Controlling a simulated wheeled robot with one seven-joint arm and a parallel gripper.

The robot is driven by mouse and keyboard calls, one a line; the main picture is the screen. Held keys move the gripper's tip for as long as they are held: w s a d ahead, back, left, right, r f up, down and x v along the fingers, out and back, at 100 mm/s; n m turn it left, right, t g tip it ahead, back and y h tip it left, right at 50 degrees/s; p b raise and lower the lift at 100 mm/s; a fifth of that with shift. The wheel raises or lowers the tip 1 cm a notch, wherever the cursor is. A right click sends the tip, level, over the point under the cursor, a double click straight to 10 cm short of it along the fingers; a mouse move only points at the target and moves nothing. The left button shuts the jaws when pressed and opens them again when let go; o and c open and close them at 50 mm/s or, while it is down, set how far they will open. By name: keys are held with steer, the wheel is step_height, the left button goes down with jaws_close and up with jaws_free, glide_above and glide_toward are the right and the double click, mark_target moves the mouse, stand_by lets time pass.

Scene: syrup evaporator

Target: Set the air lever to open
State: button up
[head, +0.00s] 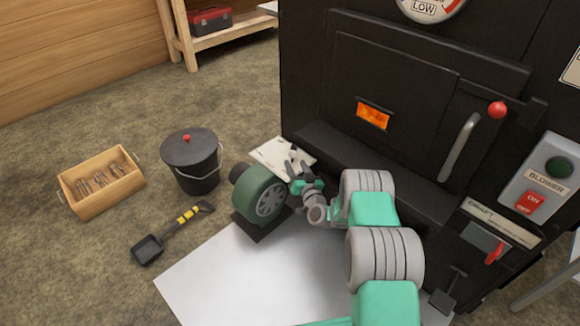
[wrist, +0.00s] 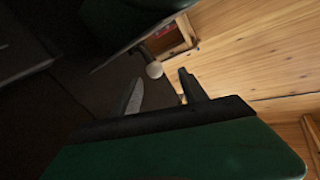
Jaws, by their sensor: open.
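No lever labelled "air" can be read. In the head view a red-tipped lever (head: 493,253) sits at a slotted plate (head: 484,237) that appears to read DRAFT, at the lower right of the black evaporator front. My gripper (head: 293,160) is far to its left, open and empty, just above and right of the green round blower (head: 262,194). It lies in front of a pale tilted plate (head: 270,152) whose markings I cannot read and partly covers it.
The firebox door has a handle (head: 459,147) and red knob (head: 497,110). A blower switch box (head: 543,180) is at right. A lidded bucket (head: 192,165), wooden crate (head: 100,182) and small shovel (head: 172,232) stand or lie on open floor at left.

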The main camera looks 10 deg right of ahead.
mark_target(293, 156)
steer(key=shift+w+d+f, duration=0.2)
steer(key=shift+d+f, duration=0.05)
steer(key=shift+d, duration=0.05)
steer(key=w, duration=0.2)
steer(key=w+b, duration=0.1)
steer(key=w, duration=0.1)
steer(key=w+a+b, duration=0.1)
steer(key=w, duration=0.1)
steer(key=shift+w, duration=0.3)
steer(key=shift+w+r, duration=0.1)
steer(key=shift+w, duration=0.2)
steer(key=shift+c, duration=0.3)
jaws_close()
